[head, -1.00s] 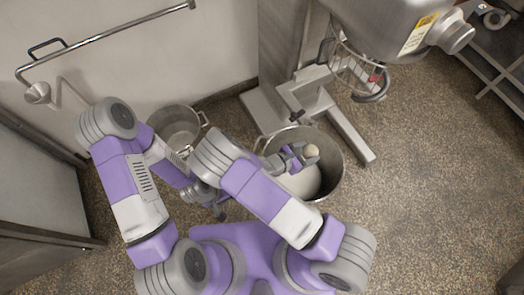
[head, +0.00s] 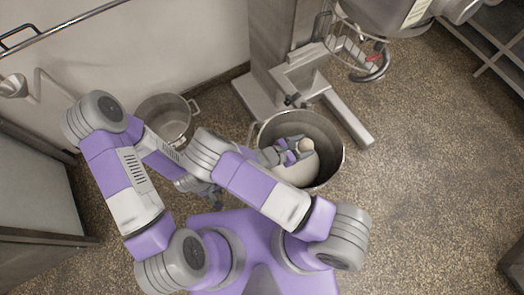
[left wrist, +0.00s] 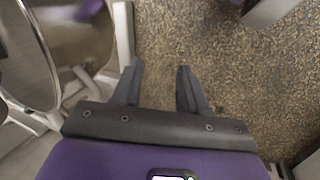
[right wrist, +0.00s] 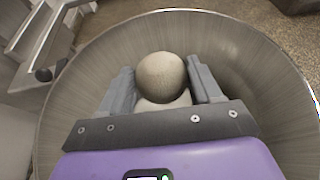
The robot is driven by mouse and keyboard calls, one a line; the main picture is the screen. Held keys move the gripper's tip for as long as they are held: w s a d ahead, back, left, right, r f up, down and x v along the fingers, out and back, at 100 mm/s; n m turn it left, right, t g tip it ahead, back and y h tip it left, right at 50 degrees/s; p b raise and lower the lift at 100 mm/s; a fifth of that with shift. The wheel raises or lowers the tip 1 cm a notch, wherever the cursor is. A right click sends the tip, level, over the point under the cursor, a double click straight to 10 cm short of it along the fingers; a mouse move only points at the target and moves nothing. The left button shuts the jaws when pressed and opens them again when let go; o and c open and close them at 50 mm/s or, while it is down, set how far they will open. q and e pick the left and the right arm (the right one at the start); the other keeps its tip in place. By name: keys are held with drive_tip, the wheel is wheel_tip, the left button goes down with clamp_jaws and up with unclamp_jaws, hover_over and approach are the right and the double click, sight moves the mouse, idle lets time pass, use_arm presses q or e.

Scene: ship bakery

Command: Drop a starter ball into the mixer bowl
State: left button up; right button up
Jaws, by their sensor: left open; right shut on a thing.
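The starter ball (right wrist: 161,76) is a pale, round dough ball. My right gripper (head: 299,147) is shut on it; in the head view the ball (head: 306,146) shows at the fingertips. In the right wrist view my right gripper (right wrist: 160,85) has one finger on each side of the ball. The steel mixer bowl (head: 335,141) surrounds the ball and gripper in the right wrist view, where its wall (right wrist: 245,50) shows. Pale dough (head: 299,172) lies in the bowl below. My left gripper (left wrist: 158,85) is open and empty above the floor, left of the bowl.
The mixer stand (head: 270,75) rises behind the bowl, with its wire guard (head: 352,45) and head (head: 385,12) above. A second steel pot (head: 166,121) stands at the left by the wall. Speckled floor (head: 430,180) is clear at the right.

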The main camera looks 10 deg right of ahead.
drive_tip(key=o, duration=1.2)
drive_tip(key=shift+c, duration=0.2)
drive_tip(key=p+v, duration=0.1)
drive_tip(key=v, duration=0.6)
drive_tip(key=shift+a+p, duration=0.25)
drive_tip(key=shift+p, duration=0.05)
drive_tip(key=shift+s+r, duration=0.1)
drive_tip(key=shift+s, duration=0.05)
